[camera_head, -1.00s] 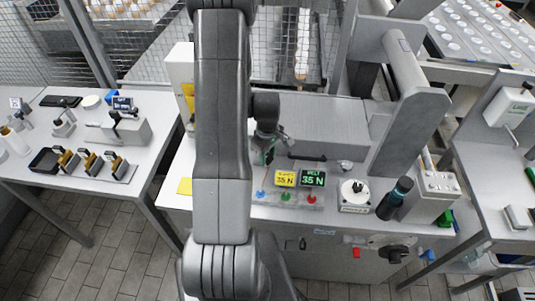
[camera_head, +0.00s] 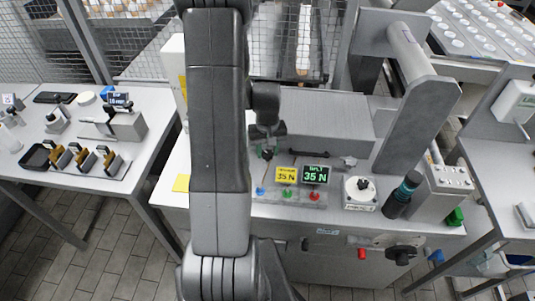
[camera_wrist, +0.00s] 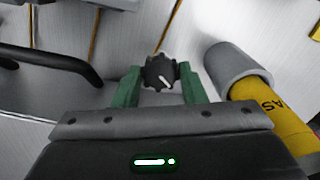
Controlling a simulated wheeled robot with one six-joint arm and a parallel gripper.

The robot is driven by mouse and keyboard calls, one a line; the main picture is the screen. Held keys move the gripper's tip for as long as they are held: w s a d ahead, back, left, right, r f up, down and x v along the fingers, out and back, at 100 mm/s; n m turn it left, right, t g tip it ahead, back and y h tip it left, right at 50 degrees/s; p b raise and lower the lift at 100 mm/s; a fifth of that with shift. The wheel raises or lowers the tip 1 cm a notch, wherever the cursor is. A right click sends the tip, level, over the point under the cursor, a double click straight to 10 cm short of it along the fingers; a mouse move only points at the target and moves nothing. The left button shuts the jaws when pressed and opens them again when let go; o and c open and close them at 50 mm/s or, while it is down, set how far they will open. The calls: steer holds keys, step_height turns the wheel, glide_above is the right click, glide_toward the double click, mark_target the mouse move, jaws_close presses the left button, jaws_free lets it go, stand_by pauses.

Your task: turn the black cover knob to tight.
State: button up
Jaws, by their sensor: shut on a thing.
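The black cover knob (camera_wrist: 159,72) has a ribbed edge and a white pointer line, which slants down and to the right in the wrist view. My gripper (camera_wrist: 160,78) has green fingers, one on each side of the knob, and is shut on it. In the head view my gripper (camera_head: 267,140) is beside my arm, at the left part of the machine bench. There the knob is too small and covered to make out.
In the wrist view, a grey cup-like part with a yellow body (camera_wrist: 255,90) lies close right and a black bar handle (camera_wrist: 45,60) lies left.

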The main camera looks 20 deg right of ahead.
mark_target(267, 153)
steer(key=m+b, duration=0.2)
steer(key=m, duration=0.3)
steer(key=shift+f+m, duration=0.1)
steer(key=shift+m, duration=0.2)
steer(key=m+b, duration=0.2)
steer(key=m, duration=0.2)
steer(key=shift+w+m, duration=0.1)
steer(key=shift+m, duration=0.3)
steer(key=o, duration=1)
step_height(267, 153, up, 14)
steer(key=shift+r, duration=0.1)
step_height(267, 153, down, 14)
steer(key=shift+f, duration=0.1)
stand_by(0.7)
